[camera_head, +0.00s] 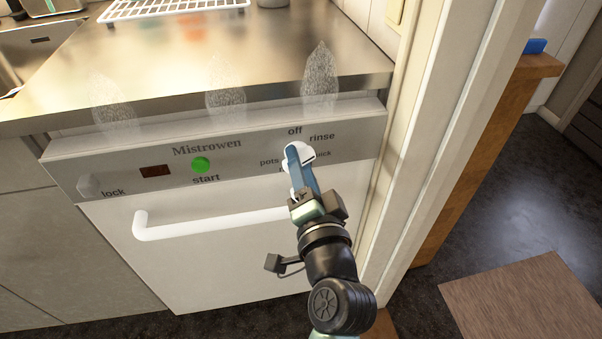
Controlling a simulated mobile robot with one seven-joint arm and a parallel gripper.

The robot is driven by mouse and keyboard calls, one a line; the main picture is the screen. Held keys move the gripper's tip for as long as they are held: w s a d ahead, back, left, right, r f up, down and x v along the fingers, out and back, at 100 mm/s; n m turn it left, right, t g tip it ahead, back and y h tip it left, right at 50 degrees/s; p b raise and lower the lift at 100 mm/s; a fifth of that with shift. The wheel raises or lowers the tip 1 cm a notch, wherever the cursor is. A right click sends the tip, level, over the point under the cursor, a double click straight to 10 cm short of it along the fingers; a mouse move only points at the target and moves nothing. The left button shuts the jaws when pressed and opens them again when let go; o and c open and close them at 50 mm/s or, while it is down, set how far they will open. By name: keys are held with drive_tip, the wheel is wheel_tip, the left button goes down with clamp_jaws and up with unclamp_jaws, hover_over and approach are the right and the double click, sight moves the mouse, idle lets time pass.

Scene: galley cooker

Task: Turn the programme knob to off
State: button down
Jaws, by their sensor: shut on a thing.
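The white programme knob (295,152) is on the right part of the dishwasher's control panel (240,154). Labels around it read "off" above, "rinse" upper right and "pots" to the left; other labels are partly hidden by my gripper. My gripper (299,160) reaches up from below and is shut on the knob. Its blue fingers cover much of the knob, so I cannot tell for sure which label the knob points to.
A green start button (201,164), a dark display (156,171) and a lock knob (88,186) are further left. The white door handle (215,222) runs below the panel. A steel worktop (160,75) overhangs above. A door frame (430,130) stands close on the right.

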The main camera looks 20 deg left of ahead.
drive_tip(key=n+b, duration=0.4)
drive_tip(key=n, duration=0.2)
drive_tip(key=shift+f+n, duration=0.15)
drive_tip(key=shift+n, duration=0.15)
drive_tip(key=n+b, duration=0.3)
drive_tip(key=n, duration=0.2)
drive_tip(key=shift+r, duration=0.2)
drive_tip(key=c, duration=0.7)
unclamp_jaws()
drive_tip(key=shift+a, duration=0.1)
drive_tip(key=p+v, duration=0.1)
drive_tip(key=v, duration=1.2)
